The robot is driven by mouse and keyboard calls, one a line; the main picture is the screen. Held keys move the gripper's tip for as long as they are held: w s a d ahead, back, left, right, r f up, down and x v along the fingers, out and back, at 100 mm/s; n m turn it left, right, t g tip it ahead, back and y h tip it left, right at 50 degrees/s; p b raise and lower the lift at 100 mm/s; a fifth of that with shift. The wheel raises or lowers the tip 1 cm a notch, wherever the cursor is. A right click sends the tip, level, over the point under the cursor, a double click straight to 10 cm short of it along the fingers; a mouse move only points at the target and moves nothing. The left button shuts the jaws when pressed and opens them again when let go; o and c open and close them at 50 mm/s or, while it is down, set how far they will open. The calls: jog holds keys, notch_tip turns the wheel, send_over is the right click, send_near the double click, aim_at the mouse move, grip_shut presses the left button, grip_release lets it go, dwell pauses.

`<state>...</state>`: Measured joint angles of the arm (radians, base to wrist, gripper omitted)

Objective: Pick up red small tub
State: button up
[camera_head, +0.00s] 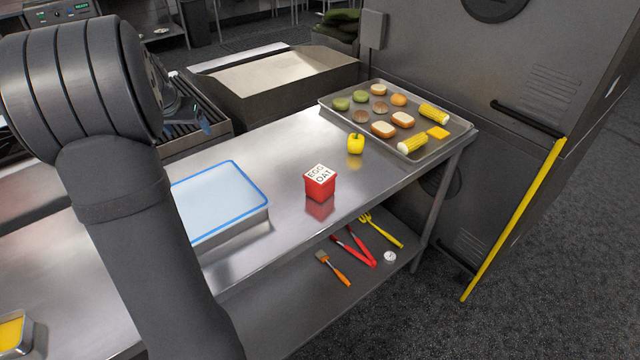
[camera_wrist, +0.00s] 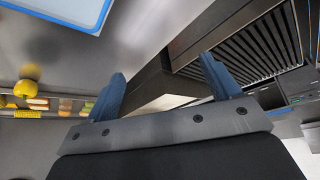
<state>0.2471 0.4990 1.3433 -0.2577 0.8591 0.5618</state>
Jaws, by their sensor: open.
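The red small tub (camera_head: 320,188) stands upright on the steel table (camera_head: 285,150), with a white lid lettered "EGG OAT". It is right of the blue-rimmed tray and near the table's front edge. I cannot make it out in the wrist view. My gripper (camera_wrist: 165,85) shows two blue fingers spread apart with nothing between them. In the head view my arm covers much of the left side, and only a bit of the gripper shows behind it, up and left of the tub and apart from it.
A blue-rimmed tray (camera_head: 262,192) lies left of the tub. A yellow pepper (camera_head: 356,144) stands behind it. A metal tray (camera_head: 462,128) with buns, corn and bread is at the far right end. Utensils (camera_head: 362,246) lie on the lower shelf. A grill (camera_head: 205,130) is behind the table.

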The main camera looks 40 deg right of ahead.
jog(key=s+d+r+m+g+h, duration=0.1)
jog(key=s+d+m, duration=0.1)
jog(key=s+d, duration=0.5)
jog(key=s+d+r+m+g, duration=0.1)
jog(key=s+d+r+m, duration=0.15)
jog(key=s+d, duration=0.4)
jog(key=m+g, duration=0.2)
jog(key=m, duration=0.2)
send_near(318, 173)
jog(key=shift+n, duration=0.25)
jog(key=x, duration=0.7)
jog(key=shift+d+f, duration=0.15)
jog(key=shift+f, duration=0.2)
jog(key=shift+t, duration=0.3)
jog(key=shift+s+x, duration=0.15)
jog(key=shift+x, duration=1.2)
jog(key=shift+s+x, duration=0.2)
jog(key=shift+x, duration=1.15)
jog(key=shift+f, duration=0.1)
jog(key=c, duration=1.2)
